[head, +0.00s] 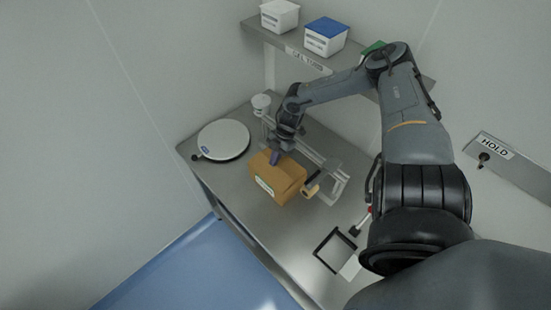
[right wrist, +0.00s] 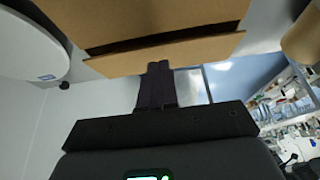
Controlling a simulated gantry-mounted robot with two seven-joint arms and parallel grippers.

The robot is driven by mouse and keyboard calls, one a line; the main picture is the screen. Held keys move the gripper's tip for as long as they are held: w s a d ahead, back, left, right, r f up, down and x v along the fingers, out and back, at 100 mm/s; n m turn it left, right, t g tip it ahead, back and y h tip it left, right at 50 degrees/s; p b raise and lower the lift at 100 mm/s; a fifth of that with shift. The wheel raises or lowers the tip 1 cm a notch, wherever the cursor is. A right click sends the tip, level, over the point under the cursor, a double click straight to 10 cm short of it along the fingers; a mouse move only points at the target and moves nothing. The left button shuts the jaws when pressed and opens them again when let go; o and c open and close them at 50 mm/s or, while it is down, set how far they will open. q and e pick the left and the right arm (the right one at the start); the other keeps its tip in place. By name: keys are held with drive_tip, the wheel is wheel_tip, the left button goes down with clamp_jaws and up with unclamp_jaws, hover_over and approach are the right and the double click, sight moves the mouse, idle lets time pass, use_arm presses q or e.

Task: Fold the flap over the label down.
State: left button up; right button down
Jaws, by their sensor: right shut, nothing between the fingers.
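A brown cardboard box (head: 285,183) stands on the steel table, with a white label (head: 264,186) on the side facing the lower left. My right gripper (head: 274,158) is shut and empty, at the box's upper edge in the head view. In the right wrist view, the shut fingers (right wrist: 159,68) reach the edge of a cardboard strip (right wrist: 185,52), apparently a flap; I cannot tell whether they touch. A dark gap separates this strip from the cardboard panel (right wrist: 150,18) above it. The label is hidden in the wrist view. My left gripper is not in view.
A round white plate (head: 223,139) lies left of the box. A metal rail frame (head: 325,170) and a tan roll (head: 312,190) stand close on its right. A black-framed tray (head: 334,250) lies nearer the table's front right. A shelf with bins (head: 326,37) hangs behind.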

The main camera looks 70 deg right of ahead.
drive_tip(key=r+p, duration=0.1)
drive_tip(key=r, duration=0.1)
drive_tip(key=r+p, duration=0.2)
drive_tip(key=shift+w+a, duration=0.15)
drive_tip(key=shift+a, duration=0.05)
drive_tip(key=shift+s+d+r+g+h+p, duration=0.65)
drive_tip(key=shift+s+d+r+p, duration=1.15)
drive_tip(key=shift+d+r+p, duration=1.45)
drive_tip(key=w+a+r+n+h+b, duration=0.1)
drive_tip(key=w+a+r+h+b, duration=0.1)
drive_tip(key=w+a+r+b, duration=0.3)
drive_tip(key=shift+m+y, duration=0.4)
drive_tip(key=shift+y, duration=0.15)
drive_tip(key=f+b, duration=0.2)
drive_tip(key=f, duration=0.3)
drive_tip(key=s+a+f+b, duration=0.1)
drive_tip(key=f+b, duration=0.2)
drive_tip(key=f, duration=0.2)
drive_tip(key=f+b, duration=0.2)
drive_tip(key=f, duration=0.3)
drive_tip(key=shift+s+a, duration=0.2)
drive_tip(key=shift+s, duration=0.15)
drive_tip(key=shift+d+f+b, duration=0.15)
drive_tip(key=shift+f+b, duration=0.2)
drive_tip(key=shift+f, duration=0.3)
